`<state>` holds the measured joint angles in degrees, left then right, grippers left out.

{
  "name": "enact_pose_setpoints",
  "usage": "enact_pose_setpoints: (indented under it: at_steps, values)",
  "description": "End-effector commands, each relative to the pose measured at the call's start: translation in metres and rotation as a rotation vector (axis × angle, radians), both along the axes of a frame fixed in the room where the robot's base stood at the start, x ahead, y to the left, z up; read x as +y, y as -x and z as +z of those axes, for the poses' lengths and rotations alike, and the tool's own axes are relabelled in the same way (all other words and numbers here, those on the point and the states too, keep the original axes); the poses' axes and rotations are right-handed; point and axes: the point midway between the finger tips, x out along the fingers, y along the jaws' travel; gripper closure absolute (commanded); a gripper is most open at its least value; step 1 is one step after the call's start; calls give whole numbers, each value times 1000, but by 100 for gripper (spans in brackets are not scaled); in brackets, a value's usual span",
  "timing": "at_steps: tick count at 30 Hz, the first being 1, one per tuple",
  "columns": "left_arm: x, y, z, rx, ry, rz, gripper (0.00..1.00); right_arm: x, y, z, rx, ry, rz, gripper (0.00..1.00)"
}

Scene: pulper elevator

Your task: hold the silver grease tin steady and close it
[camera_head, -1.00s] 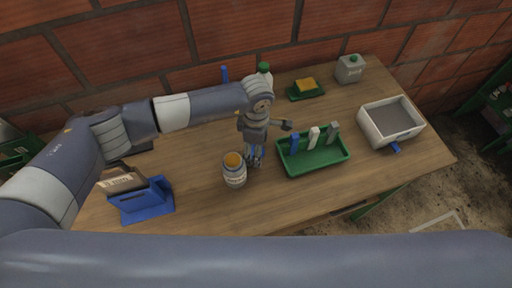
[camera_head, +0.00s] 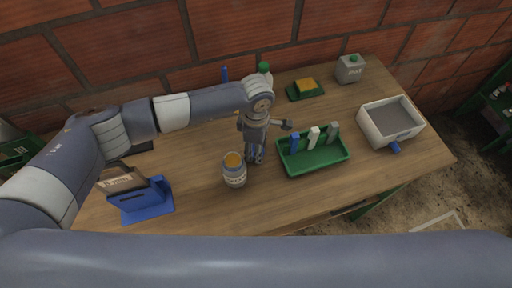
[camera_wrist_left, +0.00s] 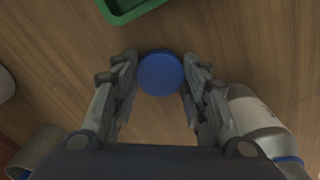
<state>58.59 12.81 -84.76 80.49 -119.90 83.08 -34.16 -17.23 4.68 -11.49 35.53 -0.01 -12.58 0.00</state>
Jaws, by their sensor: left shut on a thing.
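A silver-grey labelled tin (camera_head: 235,176) with an orange-yellow top stands upright on the table in the head view. My left gripper (camera_head: 256,158) points down just right of it. In the left wrist view, my left gripper (camera_wrist_left: 160,85) is shut on a round blue thing (camera_wrist_left: 160,74), seen from above between its fingertips. What lies beneath that blue top is hidden. A pale rounded container (camera_wrist_left: 252,118) beside the right finger looks like the same tin. My right gripper is not in view.
A green tray (camera_head: 318,167) with several upright pieces is right of the gripper. A white-grey bin (camera_head: 372,132) stands farther right. A blue stand (camera_head: 146,206) is at left. Behind are a green-capped bottle (camera_head: 264,68), a yellow block (camera_head: 306,85) and a grey container (camera_head: 349,72).

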Motion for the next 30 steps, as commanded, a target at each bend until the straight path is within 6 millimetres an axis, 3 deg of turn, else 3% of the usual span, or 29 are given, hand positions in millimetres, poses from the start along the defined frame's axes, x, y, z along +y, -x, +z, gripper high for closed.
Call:
enact_pose_setpoints:
  at_steps: [10,24,30]
  values:
    - [-1,0,41,-2,0,-2,67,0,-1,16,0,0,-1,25]
    - [-29,109,45,1,1,-6,67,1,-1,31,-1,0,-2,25]
    - [-38,141,47,0,0,-4,67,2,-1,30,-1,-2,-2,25]
